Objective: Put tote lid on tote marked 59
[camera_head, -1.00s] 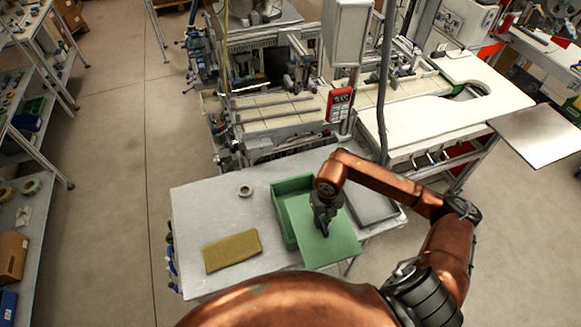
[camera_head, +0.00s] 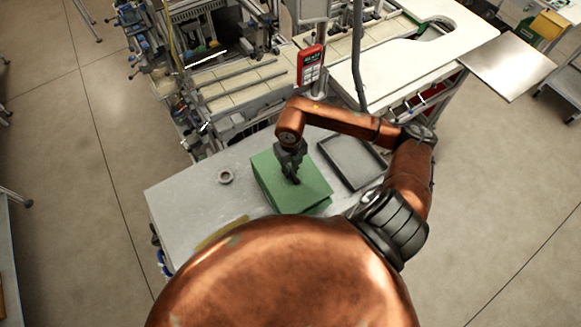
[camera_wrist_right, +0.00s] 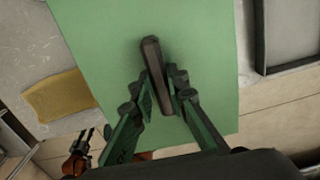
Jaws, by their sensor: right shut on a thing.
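The tote lid (camera_head: 312,182) is a flat green plate with a dark bar handle (camera_wrist_right: 153,65) on top. My right gripper (camera_head: 291,177) is shut on that handle, which stands between its fingers in the right wrist view (camera_wrist_right: 160,108). The lid is over the green tote (camera_head: 320,209) and covers nearly all of it. A little darker green shows below the lid's near right edge. I cannot tell whether the lid touches the rim all round. No 59 mark is readable.
All this is on a grey table (camera_head: 190,201). A tape roll (camera_head: 225,177) lies left of the tote, and a grey tray (camera_head: 352,162) lies right of it. A red device (camera_head: 310,66) hangs behind.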

